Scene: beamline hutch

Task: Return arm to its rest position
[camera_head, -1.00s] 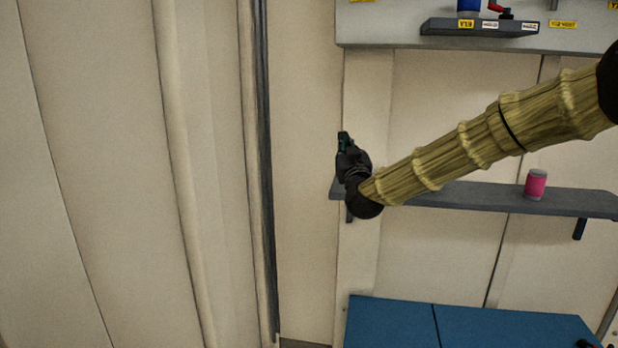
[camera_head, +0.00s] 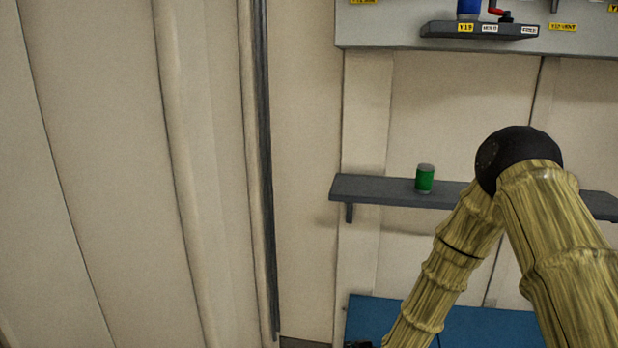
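My arm is folded at the right of the head view, with its black elbow joint (camera_head: 518,158) in front of the grey wall shelf (camera_head: 375,190). The forearm slopes down and left to the bottom edge. Only a small dark piece of what looks like my gripper (camera_head: 358,345) shows there, in front of the blue surface. The fingers are cut off, so their opening cannot be told. The gripper is well below the shelf and apart from it.
A green can (camera_head: 424,179) stands upright on the shelf, left of my elbow. An upper ledge (camera_head: 480,31) carries a blue item (camera_head: 469,9), a red-handled part (camera_head: 497,12) and labels. A blue surface (camera_head: 375,318) lies below. Pale wall panels (camera_head: 90,170) fill the left.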

